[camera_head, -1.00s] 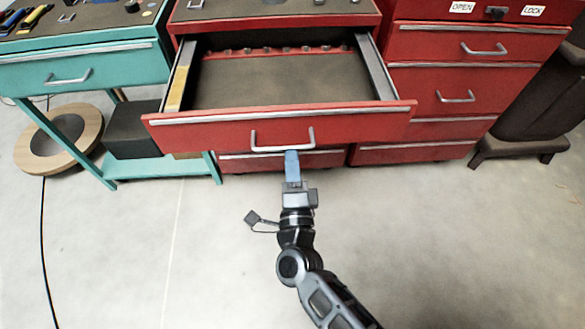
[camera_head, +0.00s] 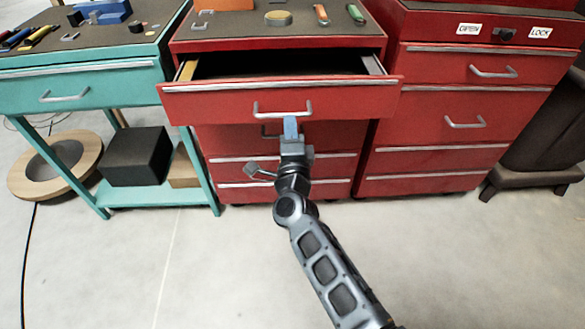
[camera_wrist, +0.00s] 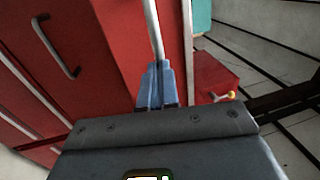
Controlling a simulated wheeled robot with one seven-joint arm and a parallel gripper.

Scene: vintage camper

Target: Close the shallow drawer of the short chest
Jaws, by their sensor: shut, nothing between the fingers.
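The short red chest (camera_head: 275,35) stands in the middle of the head view, its top drawer (camera_head: 210,104) pulled partly out. The drawer has a silver bar handle (camera_head: 283,113) and a dark opening behind its front. My gripper (camera_head: 290,122) is at the drawer front, just under the middle of the handle, with its blue fingers together and empty. In the wrist view my gripper (camera_wrist: 156,70) points at the red front (camera_wrist: 130,35) beside a silver bar. I cannot tell whether the fingertips touch the front or the handle.
A teal table (camera_head: 85,88) stands at the left, with a dark box (camera_head: 135,157) and a round wooden ring (camera_head: 85,150) below. A taller red cabinet (camera_head: 455,100) stands close at the right. Small items lie on the chest top. The floor in front is clear.

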